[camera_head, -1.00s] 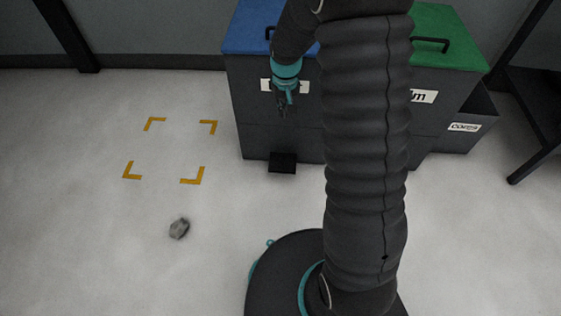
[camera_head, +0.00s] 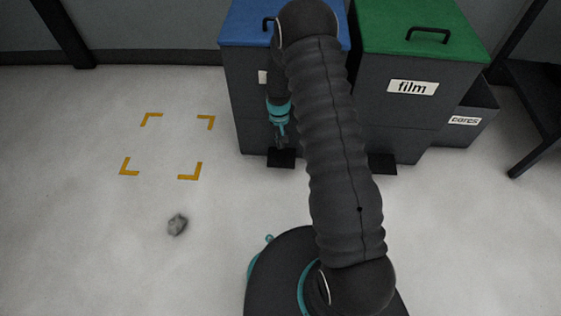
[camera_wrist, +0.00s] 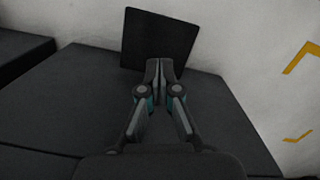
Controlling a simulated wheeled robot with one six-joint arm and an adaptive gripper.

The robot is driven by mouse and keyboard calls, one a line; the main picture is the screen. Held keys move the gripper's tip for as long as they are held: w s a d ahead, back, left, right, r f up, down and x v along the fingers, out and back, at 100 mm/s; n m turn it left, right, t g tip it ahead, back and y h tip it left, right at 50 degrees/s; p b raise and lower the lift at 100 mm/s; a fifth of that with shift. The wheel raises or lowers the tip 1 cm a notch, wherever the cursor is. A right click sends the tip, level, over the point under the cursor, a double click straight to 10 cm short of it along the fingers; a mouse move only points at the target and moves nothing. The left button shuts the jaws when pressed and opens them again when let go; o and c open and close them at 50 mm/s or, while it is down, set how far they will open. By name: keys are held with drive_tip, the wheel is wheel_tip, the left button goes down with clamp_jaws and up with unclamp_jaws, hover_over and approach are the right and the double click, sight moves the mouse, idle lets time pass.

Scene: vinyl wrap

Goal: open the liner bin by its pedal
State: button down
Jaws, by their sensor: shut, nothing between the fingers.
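The blue-lidded bin (camera_head: 238,100) stands at the back, its blue lid (camera_head: 243,28) down. My arm hides most of its label, so I cannot read it. Its black pedal (camera_head: 288,161) sticks out low at the front, near the floor. It also shows in the wrist view as a dark square plate (camera_wrist: 160,35). My gripper (camera_head: 283,146) is shut and empty, pointing down just above the pedal. In the wrist view its fingertips (camera_wrist: 159,66) overlap the pedal's near edge. I cannot tell whether they touch it.
A green-lidded bin (camera_head: 400,108) marked "film" stands to the right, with its own pedal (camera_head: 382,164). A "cores" box (camera_head: 470,125) is beyond it.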

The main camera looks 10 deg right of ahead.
sight(281, 160)
drive_tip(key=shift+f, duration=0.15)
drive_tip(key=shift+s+f+b, duration=0.2)
drive_tip(key=shift+f+b, duration=0.7)
drive_tip(key=shift+f, duration=0.75)
drive_tip(key=shift+s+f+b, duration=0.15)
drive_tip(key=shift+f+b, duration=0.7)
drive_tip(key=shift+f, duration=0.8)
